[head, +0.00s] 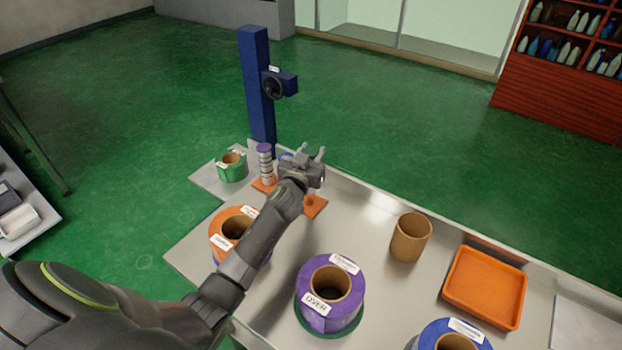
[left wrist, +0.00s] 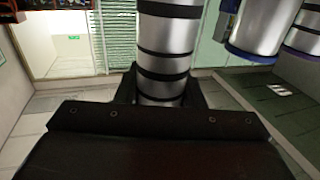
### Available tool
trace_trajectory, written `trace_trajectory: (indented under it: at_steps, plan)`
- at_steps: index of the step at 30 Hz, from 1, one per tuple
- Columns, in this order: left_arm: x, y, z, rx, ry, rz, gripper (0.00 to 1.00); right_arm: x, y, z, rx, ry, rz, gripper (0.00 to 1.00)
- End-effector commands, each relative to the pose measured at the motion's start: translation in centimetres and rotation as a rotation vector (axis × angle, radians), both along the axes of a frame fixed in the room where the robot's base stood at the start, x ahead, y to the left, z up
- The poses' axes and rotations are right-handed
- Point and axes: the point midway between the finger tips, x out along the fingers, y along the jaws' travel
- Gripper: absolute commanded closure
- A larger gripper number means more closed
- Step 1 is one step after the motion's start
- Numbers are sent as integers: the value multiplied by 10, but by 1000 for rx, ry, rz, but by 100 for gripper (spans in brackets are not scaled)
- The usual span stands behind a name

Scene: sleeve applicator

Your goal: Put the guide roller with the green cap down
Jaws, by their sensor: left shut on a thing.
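My left gripper (head: 312,155) is above the far end of the steel table, near the blue post. In the left wrist view it is shut on a silver guide roller with black bands (left wrist: 167,45), which stands upright between the fingers. The cap of this roller is out of frame, so its colour cannot be told; in the head view I cannot make the roller out. A banded roller with a purple cap (head: 265,165) stands left of the gripper on an orange base. Something blue (head: 286,156) shows partly behind the gripper. An orange pad (head: 315,206) lies below and right of the gripper.
A blue post (head: 256,95) with a black knob rises behind. Label rolls stand around: green (head: 232,173), orange (head: 222,247), purple (head: 330,318) and blue (head: 430,337). A brown tube (head: 410,238) and orange tray (head: 484,287) are at right. Bare table lies between the pad and the tube.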

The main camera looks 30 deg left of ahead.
Motion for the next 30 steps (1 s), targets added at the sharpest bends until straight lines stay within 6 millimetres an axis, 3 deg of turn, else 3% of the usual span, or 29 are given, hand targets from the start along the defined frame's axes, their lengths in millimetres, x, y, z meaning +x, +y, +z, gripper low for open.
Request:
trace_trajectory:
  at_steps: [12, 21, 22, 26, 30]
  plan:
    - [0, 0, -49, 2, -1, 0, 92, -3, -2, -30, -3, 4, 0, 64]
    - [0, 0, -51, -1, -2, -1, 91, -5, -2, -31, -3, 7, -1, 64]
    - [0, 0, -52, 0, -1, 0, 62, -5, -2, -31, -3, 7, -1, 64]
    - [0, 0, -51, 0, -1, 0, 45, -5, -2, -31, -3, 7, -1, 64]
    - [0, 0, -51, 0, -1, 0, 43, -5, -2, -31, -3, 7, -1, 64]
